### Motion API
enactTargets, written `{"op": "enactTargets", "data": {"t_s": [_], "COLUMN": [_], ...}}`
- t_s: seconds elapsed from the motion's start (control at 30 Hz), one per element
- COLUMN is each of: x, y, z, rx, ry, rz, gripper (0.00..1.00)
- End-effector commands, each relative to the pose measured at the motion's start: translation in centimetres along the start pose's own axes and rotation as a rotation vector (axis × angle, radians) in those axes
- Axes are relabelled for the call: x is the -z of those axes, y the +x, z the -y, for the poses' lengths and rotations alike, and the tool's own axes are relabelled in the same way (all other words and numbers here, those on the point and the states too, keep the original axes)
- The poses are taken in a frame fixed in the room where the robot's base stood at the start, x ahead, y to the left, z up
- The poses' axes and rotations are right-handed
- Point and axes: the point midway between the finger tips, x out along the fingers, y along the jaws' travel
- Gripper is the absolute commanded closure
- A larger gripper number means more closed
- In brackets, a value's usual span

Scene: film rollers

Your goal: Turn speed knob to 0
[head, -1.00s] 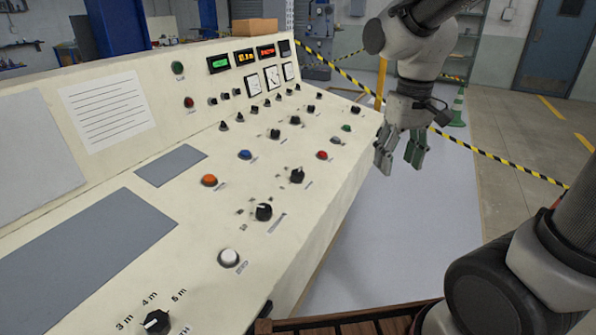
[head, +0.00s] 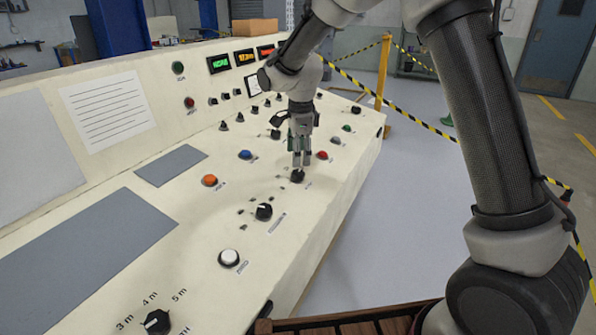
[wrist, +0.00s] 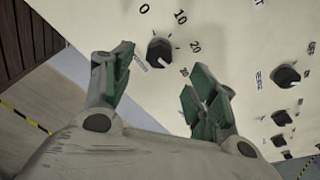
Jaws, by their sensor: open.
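In the wrist view a round black knob (wrist: 160,51) sits on the cream panel, with the numbers 0, 10, 20 and 30 around it.
The console (head: 330,215) carries other controls close by: a red button (head: 322,155), a blue button (head: 245,155), an orange button (head: 209,180) and another black knob (head: 263,211). Small displays stand behind. Open floor lies right of the console, with yellow-black tape (head: 400,112) beyond.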

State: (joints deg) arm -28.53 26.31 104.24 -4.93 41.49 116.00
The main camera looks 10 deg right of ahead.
Motion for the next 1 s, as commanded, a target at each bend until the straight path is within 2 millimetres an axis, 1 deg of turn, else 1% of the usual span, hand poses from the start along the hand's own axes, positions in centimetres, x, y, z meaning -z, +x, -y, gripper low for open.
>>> {"op": "enactTargets", "data": {"t_s": [0.2,0.3,0.4,0.53,0.77,0.87,1.0], "x": [0.1,0.1,0.1,0.1,0.1,0.1,0.1], "y": [3.7,5.3,6.4,7.0,7.1,7.1,7.1], "z": [-0.1,-0.1,-0.1,-0.1,-0.1,-0.1,-0.1], "rx": [-0.004,-0.004,-0.004,-0.002,-0.002,-0.002,-0.002], "ry": [-0.002,-0.002,-0.003,-0.003,-0.003,-0.003,-0.003], "rz": [-0.002,-0.002,-0.002,-0.001,0.0,-0.001,0.0], "gripper": [0.42,0.42,0.42,0.42,0.42,0.58,0.84]}}
